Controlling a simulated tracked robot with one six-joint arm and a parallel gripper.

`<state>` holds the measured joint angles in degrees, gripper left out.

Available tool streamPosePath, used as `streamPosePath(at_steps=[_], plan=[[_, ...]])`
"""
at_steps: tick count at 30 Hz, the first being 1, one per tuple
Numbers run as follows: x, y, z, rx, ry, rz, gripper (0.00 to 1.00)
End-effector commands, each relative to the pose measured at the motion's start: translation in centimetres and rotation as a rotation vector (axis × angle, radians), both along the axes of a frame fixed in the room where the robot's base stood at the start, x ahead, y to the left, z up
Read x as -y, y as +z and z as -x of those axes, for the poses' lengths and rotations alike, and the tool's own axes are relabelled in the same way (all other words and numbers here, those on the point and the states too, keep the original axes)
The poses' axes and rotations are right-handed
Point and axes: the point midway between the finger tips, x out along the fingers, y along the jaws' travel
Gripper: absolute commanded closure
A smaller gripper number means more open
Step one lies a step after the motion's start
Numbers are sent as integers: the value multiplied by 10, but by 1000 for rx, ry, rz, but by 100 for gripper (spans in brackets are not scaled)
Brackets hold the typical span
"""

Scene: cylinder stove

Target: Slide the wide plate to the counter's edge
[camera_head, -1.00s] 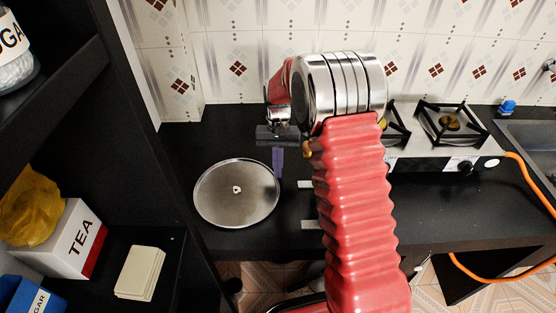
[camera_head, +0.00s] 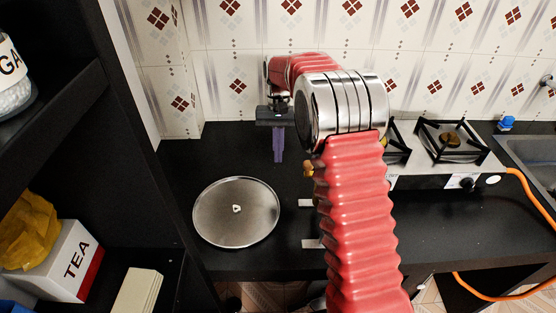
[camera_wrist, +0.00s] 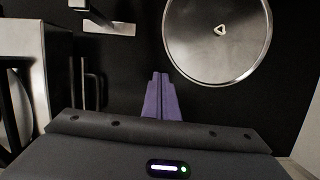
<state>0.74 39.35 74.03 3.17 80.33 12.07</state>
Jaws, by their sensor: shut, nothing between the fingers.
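The wide plate (camera_head: 236,222) is a round, flat, shiny metal disc with a small triangular mark at its middle. It lies on the black counter (camera_head: 330,180), left of my arm. It also shows at the upper right in the wrist view (camera_wrist: 218,50). My gripper (camera_head: 278,158) has purple fingers pressed together, pointing down, with nothing between them. It is behind the plate and to its right in the head view. In the wrist view the fingertips (camera_wrist: 160,76) are apart from the plate's rim, to its lower left.
A stove (camera_head: 450,150) with black grates stands to the right, beside a sink (camera_head: 530,145). An orange hose (camera_head: 530,200) hangs at the right. A dark shelf with a TEA box (camera_head: 70,262) stands at the left. The tiled wall (camera_head: 230,70) closes the back.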

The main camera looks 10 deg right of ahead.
Motion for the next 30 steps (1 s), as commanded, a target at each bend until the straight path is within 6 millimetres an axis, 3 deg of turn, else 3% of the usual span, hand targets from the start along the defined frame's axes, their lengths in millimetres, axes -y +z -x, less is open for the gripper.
streamPosePath(at_steps=[14,20,30], plan=[[0,10,5,14,3,0,100],[1,42,21,69,18,3,100],[2,102,70,194,56,10,100]])
